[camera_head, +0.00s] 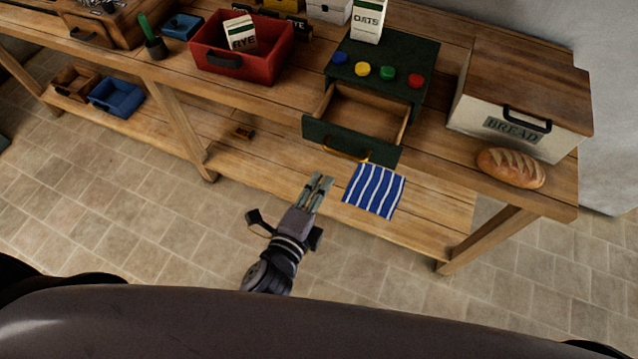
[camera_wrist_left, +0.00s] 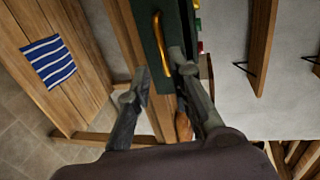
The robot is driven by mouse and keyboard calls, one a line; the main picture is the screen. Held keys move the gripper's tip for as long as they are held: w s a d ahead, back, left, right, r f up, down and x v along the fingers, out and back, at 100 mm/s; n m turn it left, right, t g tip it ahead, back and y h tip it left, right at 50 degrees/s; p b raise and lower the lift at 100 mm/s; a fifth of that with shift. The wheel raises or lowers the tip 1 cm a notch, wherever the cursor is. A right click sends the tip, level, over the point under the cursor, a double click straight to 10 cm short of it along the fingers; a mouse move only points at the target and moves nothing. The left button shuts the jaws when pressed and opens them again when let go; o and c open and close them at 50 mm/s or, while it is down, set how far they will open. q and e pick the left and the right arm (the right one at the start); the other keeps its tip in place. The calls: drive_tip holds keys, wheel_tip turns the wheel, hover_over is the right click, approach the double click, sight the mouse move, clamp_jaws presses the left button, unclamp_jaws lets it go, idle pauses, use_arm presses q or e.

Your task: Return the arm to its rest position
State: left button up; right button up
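My left gripper (camera_head: 319,182) is in front of the workbench, below and a little left of the pulled-out green drawer (camera_head: 352,137). Its fingers stand apart with nothing between them; in the left wrist view the fingertips (camera_wrist_left: 158,66) also show a gap. The drawer's brass handle (camera_head: 346,154) is near the gripper, and apart from it in the head view. In the left wrist view the handle (camera_wrist_left: 160,38) appears just beyond the fingertips. The drawer looks empty. My right gripper is not in view.
A blue striped cloth (camera_head: 374,190) lies on the lower shelf, right of the gripper. A bread box (camera_head: 505,125), loaf (camera_head: 511,167) and red bin (camera_head: 272,63) stand on the bench top. Blue and brown trays are on the shelf at left. The tiled floor in front is clear.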

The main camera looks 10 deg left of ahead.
use_arm(q)
drive_tip(key=s+a+f+n+g+y, duration=0.1)
drive_tip(key=s+a+f+n+g, duration=0.15)
drive_tip(key=f, duration=0.75)
drive_tip(key=s+a+f+n+g, duration=0.2)
drive_tip(key=s+f+n, duration=0.15)
drive_tip(key=f, duration=0.65)
drive_tip(key=s+a+f+n+g+y, duration=0.15)
drive_tip(key=s+f, duration=0.25)
drive_tip(key=f, duration=0.6)
drive_tip(key=s+a+f+n+g, duration=0.4)
drive_tip(key=s+f, duration=0.4)
drive_tip(key=s, duration=0.3)
drive_tip(key=s+a+f+n+g+y, duration=0.1)
drive_tip(key=s+a+f+n+g, duration=0.3)
drive_tip(key=s+a+f+n, duration=0.3)
drive_tip(key=s+a+f, duration=0.1)
drive_tip(key=s, duration=0.3)
drive_tip(key=shift+a+f+b, duration=0.2)
drive_tip(key=shift+f+b, duration=0.1)
drive_tip(key=shift+b, duration=0.1)
